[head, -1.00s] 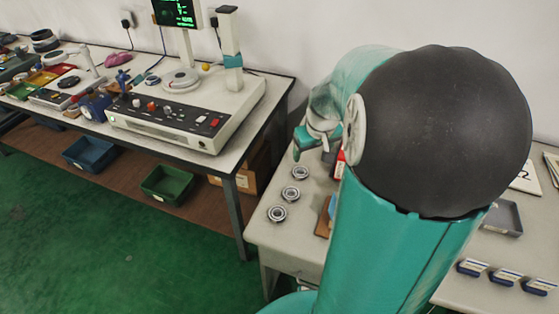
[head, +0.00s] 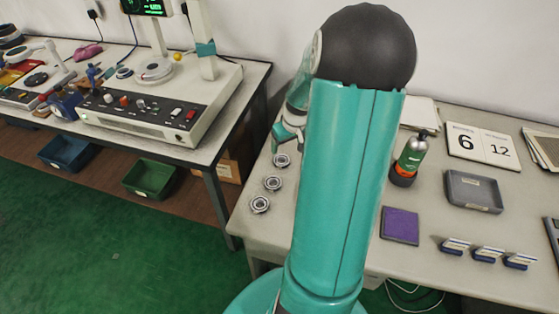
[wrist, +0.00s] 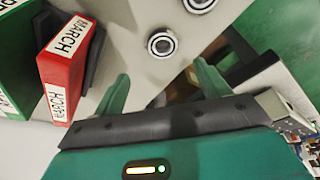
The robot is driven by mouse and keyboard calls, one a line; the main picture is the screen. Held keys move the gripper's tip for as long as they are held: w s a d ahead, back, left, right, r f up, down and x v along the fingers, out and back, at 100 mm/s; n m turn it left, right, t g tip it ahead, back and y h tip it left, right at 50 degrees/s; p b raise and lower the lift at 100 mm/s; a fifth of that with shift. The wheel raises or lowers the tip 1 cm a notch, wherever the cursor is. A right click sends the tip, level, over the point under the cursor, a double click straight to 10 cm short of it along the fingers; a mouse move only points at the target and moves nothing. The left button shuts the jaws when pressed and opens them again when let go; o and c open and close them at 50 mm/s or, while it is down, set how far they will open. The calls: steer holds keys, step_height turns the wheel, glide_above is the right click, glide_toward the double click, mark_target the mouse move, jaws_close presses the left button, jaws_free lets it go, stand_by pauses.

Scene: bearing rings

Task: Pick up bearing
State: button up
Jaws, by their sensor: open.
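Three metal bearing rings lie in a slanting row near the left edge of the right-hand bench: a far one (head: 282,160), a middle one (head: 273,183) and a near one (head: 260,204). My gripper (head: 284,134) is above the bench at the far end of the row, partly hidden by my teal arm. In the wrist view my open gripper (wrist: 162,86) has nothing between its fingers. One bearing (wrist: 162,44) lies beyond the fingertips, apart from them, and another (wrist: 199,4) is cut by the top edge. I cannot tell which ones these are.
A red MARCH binder (wrist: 66,65) stands left of my fingers in the wrist view, beside a green one. The bench holds a spray bottle (head: 411,155), a purple pad (head: 400,225), a grey tray (head: 473,190) and a calendar (head: 482,147). A gap separates the console table.

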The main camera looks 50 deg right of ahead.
mark_target(282, 160)
steer(key=x, duration=0.9)
steer(key=shift+w+a+f, duration=0.1)
steer(key=shift+a+f, duration=0.1)
steer(key=shift+f, duration=0.05)
steer(key=shift+c, duration=0.2)
steer(key=c, duration=1.1)
